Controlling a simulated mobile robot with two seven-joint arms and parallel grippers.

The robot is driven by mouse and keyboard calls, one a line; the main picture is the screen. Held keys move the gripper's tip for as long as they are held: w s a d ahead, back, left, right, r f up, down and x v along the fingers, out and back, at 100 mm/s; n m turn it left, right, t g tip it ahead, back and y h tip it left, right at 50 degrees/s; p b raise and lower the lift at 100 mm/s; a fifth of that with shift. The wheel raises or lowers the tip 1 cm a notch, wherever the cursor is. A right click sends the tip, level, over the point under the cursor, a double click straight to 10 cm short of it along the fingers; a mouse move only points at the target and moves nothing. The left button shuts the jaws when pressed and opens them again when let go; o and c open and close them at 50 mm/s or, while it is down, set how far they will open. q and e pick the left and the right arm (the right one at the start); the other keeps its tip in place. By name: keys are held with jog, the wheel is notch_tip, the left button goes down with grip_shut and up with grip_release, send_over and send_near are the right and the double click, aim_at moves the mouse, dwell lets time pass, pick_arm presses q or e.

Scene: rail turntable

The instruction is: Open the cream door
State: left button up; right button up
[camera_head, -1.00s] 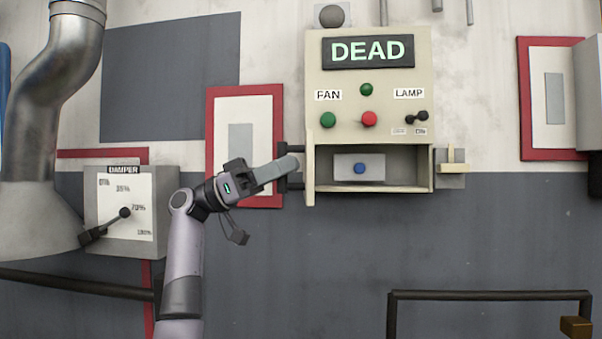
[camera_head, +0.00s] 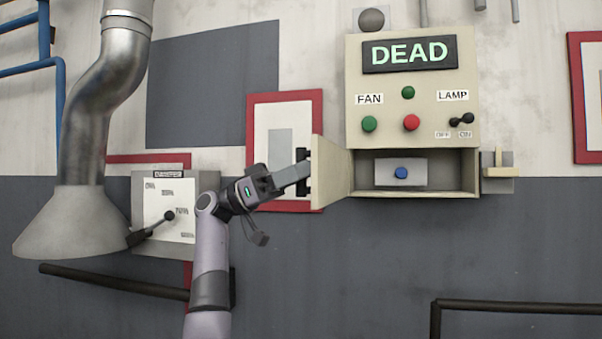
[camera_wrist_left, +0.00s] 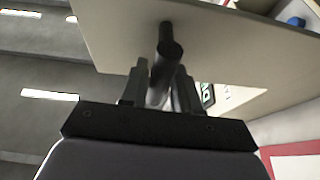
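The cream door (camera_head: 330,174) is hinged at the left side of the cream control box's lower compartment (camera_head: 466,174). It stands swung out to the left, its inner face showing, and the compartment is open. My left gripper (camera_head: 303,174) is at the dark handle on the door's outer side. In the left wrist view the dark handle bar (camera_wrist_left: 166,45) stands between my two fingers (camera_wrist_left: 160,88), which look closed on it; the door (camera_wrist_left: 225,45) is just beyond. My right gripper is not in view.
A blue button (camera_head: 401,172) sits on a pale plate inside the compartment. A cream latch piece (camera_head: 498,171) is on the right. A damper panel (camera_head: 170,210) and metal duct (camera_head: 85,160) stand left. A dark rail (camera_head: 520,306) runs at lower right.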

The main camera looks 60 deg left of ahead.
pick_arm(q)
jog(key=b+v, duration=0.1)
jog(key=v, duration=0.6)
dwell(0.3)
jog(key=shift+a, duration=0.15)
dwell(0.4)
